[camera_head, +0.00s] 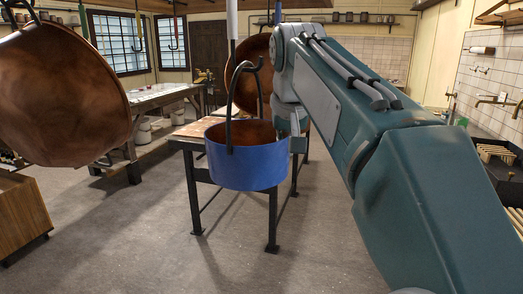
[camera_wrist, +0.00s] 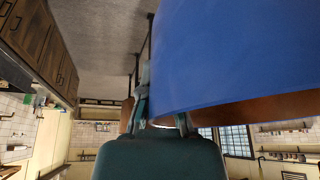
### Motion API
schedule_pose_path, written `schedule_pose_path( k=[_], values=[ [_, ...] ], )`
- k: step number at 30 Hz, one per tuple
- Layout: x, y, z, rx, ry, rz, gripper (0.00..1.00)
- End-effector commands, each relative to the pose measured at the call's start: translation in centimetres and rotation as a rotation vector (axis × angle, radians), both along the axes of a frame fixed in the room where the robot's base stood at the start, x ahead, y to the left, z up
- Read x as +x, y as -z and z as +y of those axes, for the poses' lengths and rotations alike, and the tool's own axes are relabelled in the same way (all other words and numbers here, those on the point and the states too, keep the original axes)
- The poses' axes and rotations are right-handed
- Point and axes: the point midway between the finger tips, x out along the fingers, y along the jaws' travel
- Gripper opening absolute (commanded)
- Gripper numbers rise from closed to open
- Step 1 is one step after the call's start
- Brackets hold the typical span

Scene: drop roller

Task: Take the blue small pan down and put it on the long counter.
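The blue small pan (camera_head: 247,168) hangs level in the middle of the head view, its copper inside showing. My gripper (camera_head: 293,138) is at the pan's right rim. In the wrist view the blue wall (camera_wrist: 235,55) fills the upper right, close to the fingers (camera_wrist: 162,112). One finger shows at the pan's edge and the other is partly hidden by the pan. I cannot tell whether they are shut on the rim. I cannot tell which surface is the long counter.
A large copper pan (camera_head: 62,95) hangs at the near left. Another copper pan (camera_head: 262,55) is behind the blue one. A dark-legged table (camera_head: 187,131) stands behind and below. A long worktable (camera_head: 150,97) is at the back left. A dark sink unit (camera_head: 507,178) lines the right wall.

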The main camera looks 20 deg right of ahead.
Motion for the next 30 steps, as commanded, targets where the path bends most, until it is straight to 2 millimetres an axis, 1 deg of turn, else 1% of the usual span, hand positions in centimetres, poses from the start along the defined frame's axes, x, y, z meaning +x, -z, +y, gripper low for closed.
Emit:
schedule_pose_path(
  k=[2,5,15,26,30],
  values=[
    [0.0,0.0,0.0,0.000,-0.002,0.003,0.00],
    [0.1,-0.6,0.0,-0.001,-0.002,0.001,0.00],
    [0.0,-3.6,-0.1,0.000,0.000,0.000,0.00],
    [-4.0,-3.5,-5.4,-0.001,0.007,-0.001,0.00],
    [-5.9,-3.5,-8.1,-0.001,0.009,0.000,0.00]
  ],
)
